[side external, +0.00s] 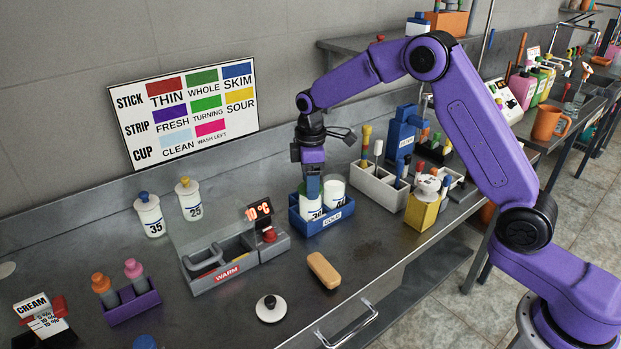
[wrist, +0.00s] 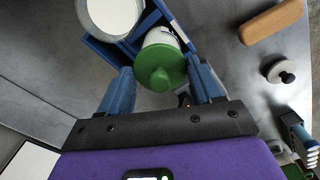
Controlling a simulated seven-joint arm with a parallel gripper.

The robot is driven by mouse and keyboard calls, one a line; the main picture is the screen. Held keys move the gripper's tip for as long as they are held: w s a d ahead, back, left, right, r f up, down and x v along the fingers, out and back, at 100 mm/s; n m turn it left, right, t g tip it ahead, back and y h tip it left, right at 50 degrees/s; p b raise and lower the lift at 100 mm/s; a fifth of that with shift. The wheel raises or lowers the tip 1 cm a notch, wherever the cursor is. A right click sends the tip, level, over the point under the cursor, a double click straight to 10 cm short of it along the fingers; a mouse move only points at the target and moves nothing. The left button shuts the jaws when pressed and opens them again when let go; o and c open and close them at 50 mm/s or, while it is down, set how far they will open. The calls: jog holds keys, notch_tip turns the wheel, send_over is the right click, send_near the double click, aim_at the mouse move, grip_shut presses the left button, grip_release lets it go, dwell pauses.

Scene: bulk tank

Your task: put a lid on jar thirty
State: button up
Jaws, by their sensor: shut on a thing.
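Jar thirty (side external: 308,206) is a white jar standing in the blue COLD crate (side external: 299,225), left of the open white jar forty (side external: 333,188). My gripper (side external: 312,186) points down directly over jar thirty and hides its top in the side view. In the wrist view, my gripper (wrist: 163,90) has its blue fingers on either side of a green lid with a round knob (wrist: 163,72) and is shut on it. The lid lies over the mouth of a white jar (wrist: 162,37) in the crate. I cannot tell whether it is fully seated.
A white lid with a black knob (side external: 270,308) and a tan block (side external: 323,270) lie in front. The WARM bath (side external: 225,262) stands left of the crate, and a grey bin of colored-top sticks (side external: 377,187) stands right. Lidded jars thirty-five (side external: 150,215) and twenty-five (side external: 189,200) stand behind.

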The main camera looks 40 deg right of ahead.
jog(key=o, duration=1.1)
notch_tip(320, 180, up, 18)
jog(key=shift+f, duration=0.25)
jog(key=shift+s, duration=0.1)
